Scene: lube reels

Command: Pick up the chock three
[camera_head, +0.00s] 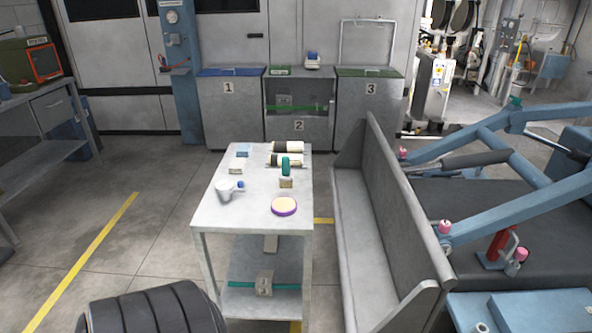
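No chock can be made out for certain. A small grey block with a pale label (264,283) sits on the lower shelf of the grey table (215,215); the mark on its label is too small to read. Another small pale block (270,243) shows behind it, partly below the tabletop. A grey cabinet with the number 3 (371,100) stands at the back wall. Neither of my grippers is in view.
The tabletop carries a white mug (229,190), a purple-rimmed round tin (284,206), a green object (285,166) and dark-and-cream cylinders (287,147). A grey bench (347,230) stands close right. Floor left is clear.

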